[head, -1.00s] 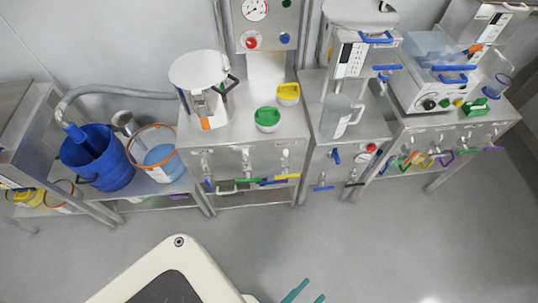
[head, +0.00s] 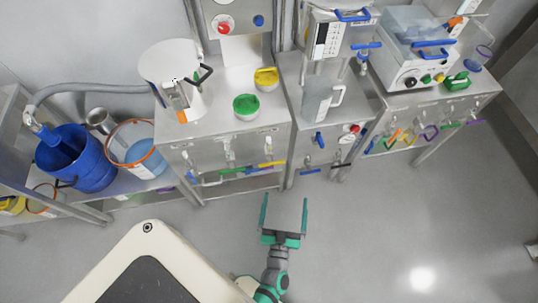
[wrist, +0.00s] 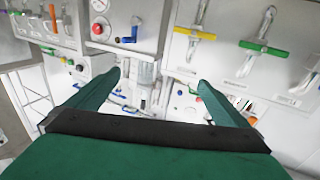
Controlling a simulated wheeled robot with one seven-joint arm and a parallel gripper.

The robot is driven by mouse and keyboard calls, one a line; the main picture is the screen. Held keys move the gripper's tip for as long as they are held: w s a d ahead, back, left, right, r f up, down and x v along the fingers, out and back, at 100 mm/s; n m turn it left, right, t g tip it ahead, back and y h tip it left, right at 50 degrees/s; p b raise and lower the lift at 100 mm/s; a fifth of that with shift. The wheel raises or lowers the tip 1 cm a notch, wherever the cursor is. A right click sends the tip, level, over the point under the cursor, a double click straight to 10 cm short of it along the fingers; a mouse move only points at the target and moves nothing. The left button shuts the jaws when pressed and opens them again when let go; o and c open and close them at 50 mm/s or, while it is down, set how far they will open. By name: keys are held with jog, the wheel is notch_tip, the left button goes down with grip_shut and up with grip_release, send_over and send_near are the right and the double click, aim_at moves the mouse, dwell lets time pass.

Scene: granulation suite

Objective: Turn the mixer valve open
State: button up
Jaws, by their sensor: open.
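My gripper (head: 285,203) is open and empty over the floor in front of the cabinets, its two teal fingers spread toward them. It also shows in the wrist view (wrist: 160,82). Several valves with coloured handles stand on the cabinet fronts, and their labels are too small to read, so I cannot tell which is the mixer valve. The left cabinet has a green handle (head: 232,170) and a yellow handle (head: 271,164). The middle cabinet has a blue valve handle (head: 319,140), also in the wrist view (wrist: 130,38). My gripper touches none of them.
A red knob (head: 354,129) is beside the middle cabinet's blue handle. A clear jug (head: 318,98) and green-lidded pot (head: 246,106) stand on the tops. A blue bucket (head: 75,160) is at left. The floor (head: 400,230) in front is free.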

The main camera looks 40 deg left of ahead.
aim_at(270, 155)
jog(key=w+a+f+n+g+y, duration=0.1)
jog(key=w+a+f, duration=0.1)
jog(key=w+a, duration=0.1)
jog(key=w+a+f+n+g+y, duration=0.1)
jog(key=w+a+f+y, duration=0.1)
jog(key=w+a, duration=0.1)
jog(key=w+a+f+n+g+y, duration=0.1)
jog(key=w+a+f+g, duration=0.1)
jog(key=w+a, duration=0.1)
jog(key=shift+a+f+n+y, duration=0.15)
jog(key=shift+a+n, duration=0.05)
jog(key=shift+a, duration=0.25)
jog(key=shift+a+f+n+y, duration=0.1)
jog(key=shift+a+n+y, duration=0.1)
jog(key=shift+a, duration=0.25)
jog(key=x, duration=0.9)
jog(key=shift+a+f, duration=0.1)
jog(key=shift+a, duration=0.35)
jog(key=shift+w, duration=0.1)
jog(key=c, duration=0.9)
